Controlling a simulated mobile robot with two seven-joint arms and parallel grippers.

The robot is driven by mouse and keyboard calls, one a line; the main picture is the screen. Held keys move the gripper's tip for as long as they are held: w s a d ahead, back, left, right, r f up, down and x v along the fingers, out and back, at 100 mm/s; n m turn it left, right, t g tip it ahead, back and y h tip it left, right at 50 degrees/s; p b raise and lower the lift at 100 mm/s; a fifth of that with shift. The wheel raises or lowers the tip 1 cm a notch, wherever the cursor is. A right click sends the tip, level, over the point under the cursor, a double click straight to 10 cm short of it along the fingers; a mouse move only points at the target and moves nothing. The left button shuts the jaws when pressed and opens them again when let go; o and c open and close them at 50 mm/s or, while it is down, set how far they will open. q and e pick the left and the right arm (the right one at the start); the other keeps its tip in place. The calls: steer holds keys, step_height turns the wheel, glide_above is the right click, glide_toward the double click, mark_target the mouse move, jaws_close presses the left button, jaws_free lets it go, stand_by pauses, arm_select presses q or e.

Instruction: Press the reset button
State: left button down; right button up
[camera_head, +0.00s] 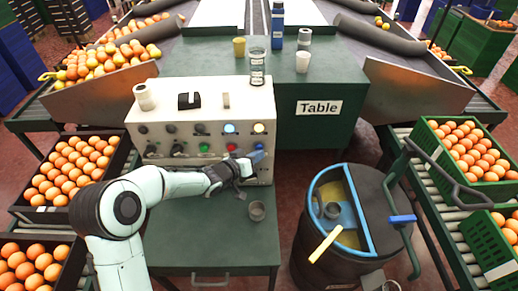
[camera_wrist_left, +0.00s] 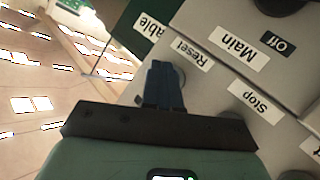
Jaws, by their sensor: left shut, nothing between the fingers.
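The control box (camera_head: 180,110) is a white panel on a green table, with knobs, lamps and buttons on its front. My left gripper (camera_head: 256,157) is at the lower right of this front, by the rightmost spot of the bottom row. In the left wrist view, my blue fingers (camera_wrist_left: 162,70) are shut and empty. They point at the panel beside the upside-down "Reset" label (camera_wrist_left: 190,51). The fingers cover most of the reset button; whether they touch it I cannot tell. The "Stop" label (camera_wrist_left: 256,102) lies to the right. My right gripper is not in view.
A red button (camera_head: 231,147) and a green button (camera_head: 204,148) sit left of my gripper. A dark barrel (camera_head: 375,190) stands to the right. Crates of oranges flank both sides.

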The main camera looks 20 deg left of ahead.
arm_select(q)
steer(key=shift+w+a+p, duration=0.2)
steer(key=shift+w+p, duration=0.1)
stand_by(0.4)
steer(key=shift+s+d+b, duration=0.45)
steer(key=shift+s+b, duration=0.1)
steer(key=shift+s, duration=0.3)
steer(key=s, duration=0.1)
steer(key=s+d+b, duration=0.1)
steer(key=s, duration=0.1)
steer(key=s+d+b, duration=0.1)
steer(key=shift+s+d, duration=0.1)
steer(key=shift+s, duration=0.15)
stand_by(0.9)
